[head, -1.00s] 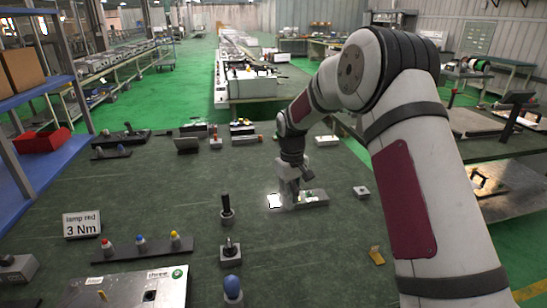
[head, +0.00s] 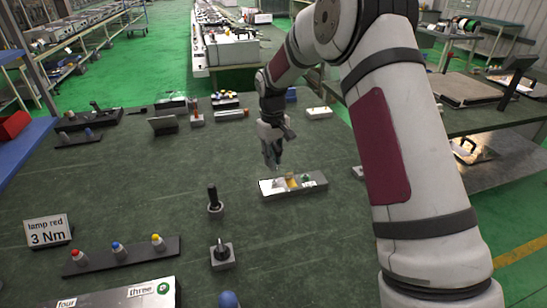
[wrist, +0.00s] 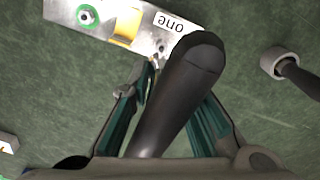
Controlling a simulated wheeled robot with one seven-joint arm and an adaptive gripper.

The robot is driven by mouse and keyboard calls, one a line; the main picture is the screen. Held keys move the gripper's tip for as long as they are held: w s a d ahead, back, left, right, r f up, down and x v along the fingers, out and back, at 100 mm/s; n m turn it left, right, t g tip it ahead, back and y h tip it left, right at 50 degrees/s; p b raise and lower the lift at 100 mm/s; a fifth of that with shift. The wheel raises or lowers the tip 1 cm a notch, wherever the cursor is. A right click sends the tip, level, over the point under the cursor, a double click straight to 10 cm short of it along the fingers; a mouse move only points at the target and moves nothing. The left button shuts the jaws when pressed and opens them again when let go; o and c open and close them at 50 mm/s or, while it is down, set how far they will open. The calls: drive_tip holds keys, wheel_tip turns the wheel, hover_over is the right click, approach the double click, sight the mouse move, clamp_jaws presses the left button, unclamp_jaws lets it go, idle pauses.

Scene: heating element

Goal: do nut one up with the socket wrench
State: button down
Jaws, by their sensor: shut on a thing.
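The metal plate (head: 315,185) lies on the green bench; its "one" label (wrist: 174,22) reads upside down in the wrist view. It carries a yellow piece (wrist: 124,30) and a green-ringed round fitting (wrist: 87,15). My gripper (head: 272,163) is over the plate's left end in the head view. In the wrist view, its teal-sided fingers are shut on a dark round-ended tool (wrist: 178,85), which looks like the socket wrench. The tool hides part of the plate near the label. Nut one and the tool's working end cannot be made out clearly.
A black-handled tool (head: 213,195) stands in a grey holder left of the plate, with another holder (head: 222,255) nearer.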

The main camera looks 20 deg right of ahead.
drive_tip(key=shift+s, duration=0.1)
drive_tip(key=shift+f+b, duration=0.6)
drive_tip(key=shift+f, duration=1.3)
drive_tip(key=n, duration=0.4)
drive_tip(key=n, duration=0.3)
drive_tip(key=shift+d, duration=0.1)
drive_tip(key=shift+n, duration=0.5)
drive_tip(key=n, duration=0.4)
